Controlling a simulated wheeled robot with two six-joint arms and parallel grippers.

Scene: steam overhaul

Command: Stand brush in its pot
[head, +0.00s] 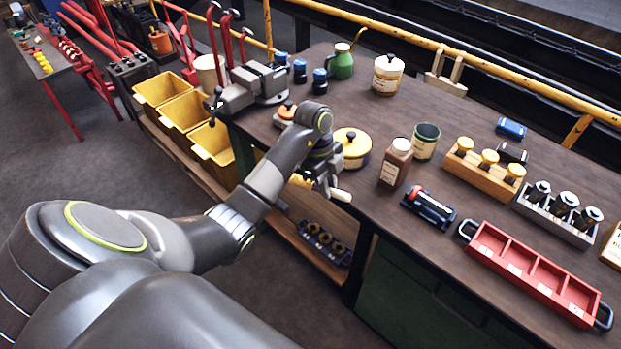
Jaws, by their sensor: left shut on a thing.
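My left gripper (322,184) is shut on the brush (341,195), above the front edge of the bench. The brush's pale rounded end sticks out to the right of the jaws, and a yellow part shows on the left; the jaws hide its middle. The brush lies roughly level. An open dark green pot (425,142) with a pale label stands upright on the bench, right of the gripper and apart from it. It looks like the brush's pot; I see no brush in it. My right gripper is not in view.
A brown bottle (396,164) stands just left of the pot, and a yellow lidded tin (353,148) is behind the gripper. A wooden rack (482,174) and red tray (530,272) lie to the right. A grey vise (250,86) is at the left end.

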